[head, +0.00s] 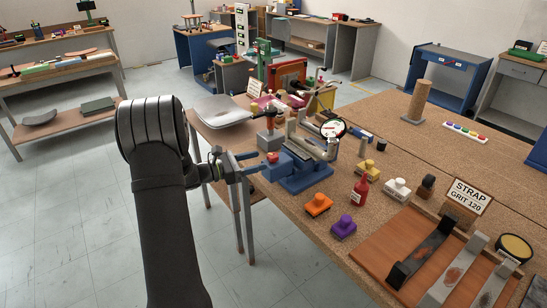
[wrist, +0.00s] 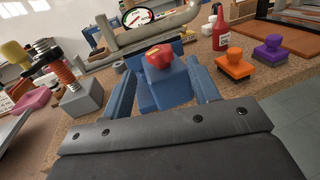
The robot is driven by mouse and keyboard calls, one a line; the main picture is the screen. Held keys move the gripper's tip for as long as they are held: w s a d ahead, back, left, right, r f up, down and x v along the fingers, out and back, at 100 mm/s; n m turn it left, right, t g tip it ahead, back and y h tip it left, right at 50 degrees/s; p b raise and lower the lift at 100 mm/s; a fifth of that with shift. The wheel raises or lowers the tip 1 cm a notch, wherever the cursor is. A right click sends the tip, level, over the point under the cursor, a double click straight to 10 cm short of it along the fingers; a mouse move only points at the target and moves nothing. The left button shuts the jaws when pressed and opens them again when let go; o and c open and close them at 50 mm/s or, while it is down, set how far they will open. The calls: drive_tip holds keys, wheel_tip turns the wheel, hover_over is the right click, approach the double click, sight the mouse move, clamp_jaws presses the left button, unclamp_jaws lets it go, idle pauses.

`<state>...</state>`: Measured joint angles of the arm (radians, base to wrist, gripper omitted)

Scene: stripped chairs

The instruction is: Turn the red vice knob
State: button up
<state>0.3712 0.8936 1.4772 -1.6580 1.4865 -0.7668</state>
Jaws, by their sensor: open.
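The red vice knob (head: 272,157) sits on the near left end of the blue vice (head: 304,180), at the left edge of the cork-topped bench. In the wrist view the knob (wrist: 159,56) is a lobed red piece with a small yellow mark, above a blue block of the vice (wrist: 165,90). My gripper (head: 258,162) is open, with its blue fingers reaching from the left towards the knob. In the wrist view my gripper's fingers (wrist: 160,78) stand left and right of the knob's line, with gaps on both sides. Neither finger visibly touches the knob.
Open floor lies left of the bench.

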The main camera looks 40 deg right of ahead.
sight(273, 154)
drive_tip(key=x, duration=0.6)
drive_tip(key=shift+s+d, duration=0.1)
drive_tip(key=shift+d, duration=0.3)
drive_tip(key=c, duration=1)
